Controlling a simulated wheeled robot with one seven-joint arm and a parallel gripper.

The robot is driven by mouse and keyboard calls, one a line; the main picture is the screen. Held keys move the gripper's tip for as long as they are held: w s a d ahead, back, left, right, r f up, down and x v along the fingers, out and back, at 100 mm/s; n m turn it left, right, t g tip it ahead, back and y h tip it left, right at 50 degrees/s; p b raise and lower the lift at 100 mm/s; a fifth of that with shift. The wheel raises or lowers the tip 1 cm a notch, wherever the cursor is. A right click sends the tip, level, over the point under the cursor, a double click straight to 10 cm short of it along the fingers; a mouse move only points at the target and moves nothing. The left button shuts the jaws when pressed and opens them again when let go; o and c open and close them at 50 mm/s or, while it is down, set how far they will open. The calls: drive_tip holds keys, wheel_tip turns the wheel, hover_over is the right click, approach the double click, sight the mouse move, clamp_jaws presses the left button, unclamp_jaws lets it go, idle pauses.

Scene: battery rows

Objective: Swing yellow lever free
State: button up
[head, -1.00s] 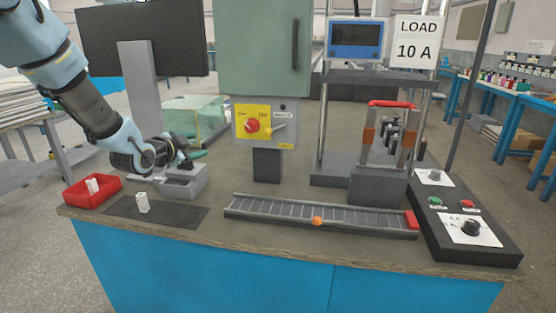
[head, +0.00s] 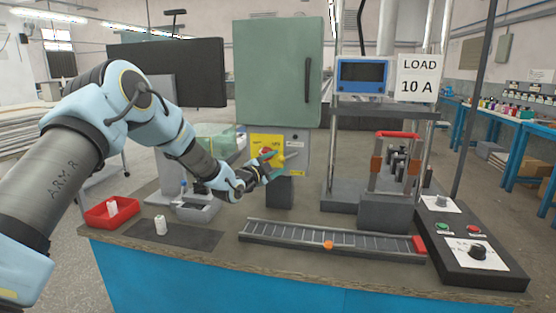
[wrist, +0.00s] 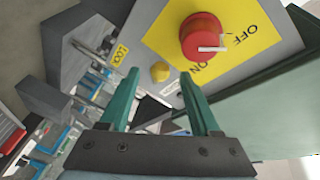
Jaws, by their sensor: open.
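The yellow lever's round knob (wrist: 160,71) shows in the wrist view, between my fingertips in the picture. I cannot tell how far beyond them it lies or whether they touch it. In the head view the lever (head: 291,156) sticks out at the right of the yellow plate, beside my gripper. My gripper (wrist: 159,73) is open and its green fingers are empty; it also shows in front of the switch panel in the head view (head: 270,162). A red rotary switch (wrist: 203,38) sits on a yellow plate (wrist: 247,18) marked ON and OFF.
The green cabinet (head: 270,80) stands above the panel. A yellow label (wrist: 119,55) is left of the knob in the wrist view. On the bench are a red bin (head: 105,216), a grey box (head: 197,211), a slotted rail (head: 330,239) and a control box (head: 470,240).

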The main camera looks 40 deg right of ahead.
drive_tip(key=shift+w+d, duration=0.1)
drive_tip(key=shift+d, duration=0.35)
clamp_jaws()
idle(0.3)
